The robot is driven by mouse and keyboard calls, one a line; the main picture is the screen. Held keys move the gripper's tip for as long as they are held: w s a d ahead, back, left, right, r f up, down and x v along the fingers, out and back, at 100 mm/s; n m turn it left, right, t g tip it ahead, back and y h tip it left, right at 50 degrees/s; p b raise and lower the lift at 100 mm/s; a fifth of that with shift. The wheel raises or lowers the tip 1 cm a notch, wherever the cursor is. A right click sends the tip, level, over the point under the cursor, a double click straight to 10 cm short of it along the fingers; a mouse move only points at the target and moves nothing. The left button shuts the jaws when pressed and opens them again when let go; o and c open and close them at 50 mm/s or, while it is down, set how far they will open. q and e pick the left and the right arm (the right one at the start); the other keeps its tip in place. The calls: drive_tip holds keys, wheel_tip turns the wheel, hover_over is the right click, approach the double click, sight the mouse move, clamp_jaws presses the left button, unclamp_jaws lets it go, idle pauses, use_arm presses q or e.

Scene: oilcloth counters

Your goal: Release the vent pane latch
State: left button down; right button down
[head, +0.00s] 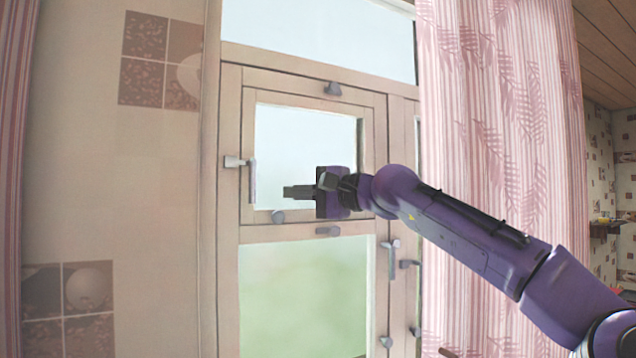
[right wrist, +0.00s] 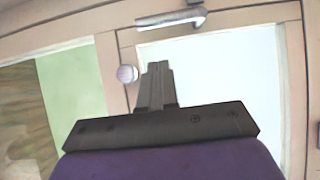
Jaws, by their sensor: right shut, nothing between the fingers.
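The vent pane (head: 305,140) is the small upper window sash in a beige wooden frame, and it looks closed. Its latch (head: 252,180) is a grey handle on the left side of the sash, with its lever hanging straight down. In the right wrist view the latch (right wrist: 190,20) lies across the top. My right gripper (head: 287,192) is in front of the pane's lower part, to the right of the lever and apart from it, fingers pointing left. In the right wrist view its fingers (right wrist: 158,68) are together and empty. My left gripper is not in view.
A round grey knob (head: 278,216) sits on the sash's lower rail, also in the right wrist view (right wrist: 127,73). Other grey fittings (head: 392,255) are on the frame at right. A pink striped curtain (head: 500,120) hangs behind my right arm. The tiled wall (head: 150,220) at left is clear.

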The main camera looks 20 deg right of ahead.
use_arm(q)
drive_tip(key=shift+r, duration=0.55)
use_arm(e)
drive_tip(key=a, duration=0.1)
drive_tip(key=w+a, duration=0.1)
drive_tip(key=a, duration=0.2)
drive_tip(key=shift+w+a, duration=0.25)
drive_tip(key=shift+a, duration=0.05)
drive_tip(key=shift+f, duration=0.1)
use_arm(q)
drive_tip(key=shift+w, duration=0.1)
use_arm(e)
drive_tip(key=shift+a, duration=0.1)
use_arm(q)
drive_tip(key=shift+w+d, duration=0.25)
use_arm(e)
drive_tip(key=shift+a+f+m, duration=0.1)
drive_tip(key=shift+m, duration=0.3)
